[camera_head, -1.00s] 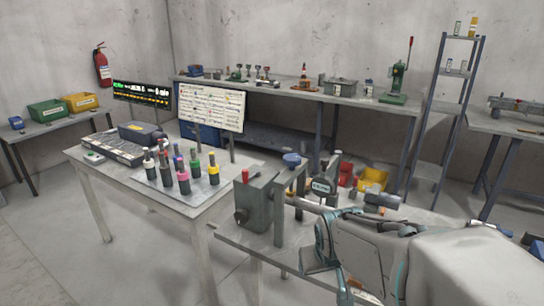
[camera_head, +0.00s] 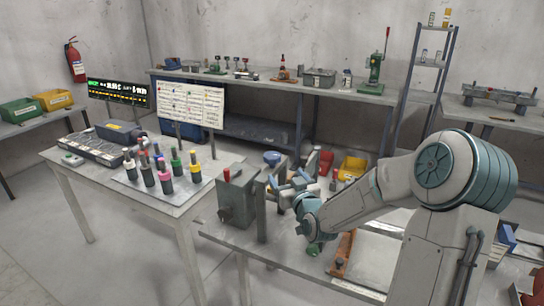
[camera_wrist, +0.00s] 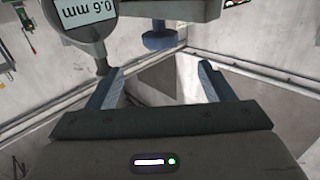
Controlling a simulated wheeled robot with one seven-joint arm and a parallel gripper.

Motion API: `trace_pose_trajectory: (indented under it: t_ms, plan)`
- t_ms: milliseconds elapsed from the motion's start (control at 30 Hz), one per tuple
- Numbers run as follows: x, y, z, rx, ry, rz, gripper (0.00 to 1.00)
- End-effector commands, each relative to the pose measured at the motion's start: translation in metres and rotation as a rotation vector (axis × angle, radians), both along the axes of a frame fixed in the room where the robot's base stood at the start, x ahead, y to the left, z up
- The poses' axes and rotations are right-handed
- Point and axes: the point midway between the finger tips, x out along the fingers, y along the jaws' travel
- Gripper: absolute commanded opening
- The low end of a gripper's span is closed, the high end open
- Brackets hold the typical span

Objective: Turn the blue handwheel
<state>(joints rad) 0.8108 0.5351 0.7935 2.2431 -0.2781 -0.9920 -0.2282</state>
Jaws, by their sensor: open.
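In the head view my gripper (camera_head: 288,181) is just right of the positioner block, below and right of the wheel. A dial gauge reading 0.6 mm (camera_wrist: 88,14) hangs close to the left finger in the wrist view.
A red knob (camera_head: 227,174) stands on the positioner block. A tray of coloured-handled tools (camera_head: 180,195) is on the table to the left. Yellow (camera_head: 352,168) and red bins (camera_head: 326,163) stand behind my arm.

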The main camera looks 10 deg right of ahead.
Motion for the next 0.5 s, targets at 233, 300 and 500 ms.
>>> trace_pose_trajectory:
  t_ms: [233, 300, 500]
  plan:
    - [0.03, 0.005, 0.002, 0.005, -0.002, 0.0, 0.75]
    - [0.042, 0.007, 0.002, 0.005, -0.002, 0.001, 0.75]
    - [0.076, 0.013, 0.002, 0.005, 0.0, 0.0, 0.75]
